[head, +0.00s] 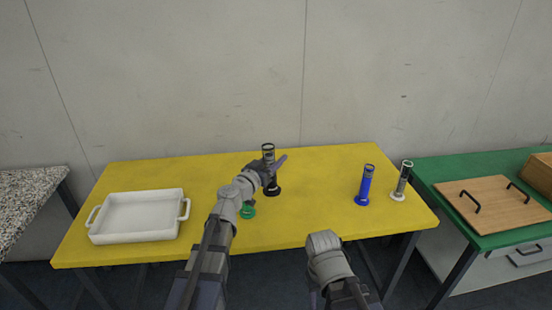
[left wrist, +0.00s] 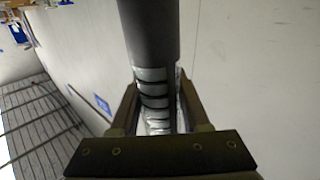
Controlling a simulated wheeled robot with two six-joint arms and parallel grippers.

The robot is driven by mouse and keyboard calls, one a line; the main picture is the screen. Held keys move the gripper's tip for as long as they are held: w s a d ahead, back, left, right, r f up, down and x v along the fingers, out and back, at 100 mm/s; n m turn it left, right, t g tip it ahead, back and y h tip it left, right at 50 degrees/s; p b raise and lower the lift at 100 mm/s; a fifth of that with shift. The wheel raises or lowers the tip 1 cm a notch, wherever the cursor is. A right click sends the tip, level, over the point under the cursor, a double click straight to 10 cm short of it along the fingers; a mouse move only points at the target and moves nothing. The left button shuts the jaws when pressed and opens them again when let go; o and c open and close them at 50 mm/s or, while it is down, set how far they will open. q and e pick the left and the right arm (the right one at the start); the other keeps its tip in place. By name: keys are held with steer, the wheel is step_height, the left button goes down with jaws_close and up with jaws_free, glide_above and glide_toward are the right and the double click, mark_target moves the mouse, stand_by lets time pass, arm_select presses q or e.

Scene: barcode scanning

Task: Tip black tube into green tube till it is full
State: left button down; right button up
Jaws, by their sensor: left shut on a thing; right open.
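My left gripper (head: 275,167) is shut on the black tube (head: 268,150), a clear cylinder with a black base. The tube looks upright; I cannot tell if its base touches the yellow table. In the left wrist view the tube (left wrist: 150,35) runs between the two fingers (left wrist: 155,110), with dark and pale bands at the grip. The green tube (head: 247,212) shows only its green base, left of and nearer than the black tube; my left arm hides the rest. My right gripper (head: 314,292) is low at the table's front edge, barely seen and empty.
A white tray (head: 138,235) stands at the left of the yellow table (head: 325,170). A blue tube (head: 364,186) and a white-based tube (head: 402,182) stand upright at the right. The table between black and blue tubes is clear. A green table (head: 450,172) adjoins on the right.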

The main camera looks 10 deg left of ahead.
arm_select(q)
steer(key=w+a+f+n+b, duration=0.1)
steer(key=a+f+n+b, duration=0.3)
steer(key=n, duration=1.3)
steer(key=shift+w+f+n, duration=0.3)
steer(key=shift+w+n, duration=0.05)
steer(key=shift+n, duration=0.05)
steer(key=shift+d, duration=0.1)
steer(key=shift+f+n+b, duration=0.2)
steer(key=shift+n+b, duration=0.2)
steer(key=shift+n, duration=1.2)
steer(key=m, duration=0.4)
steer(key=shift+r+p, duration=0.3)
steer(key=shift+r, duration=0.05)
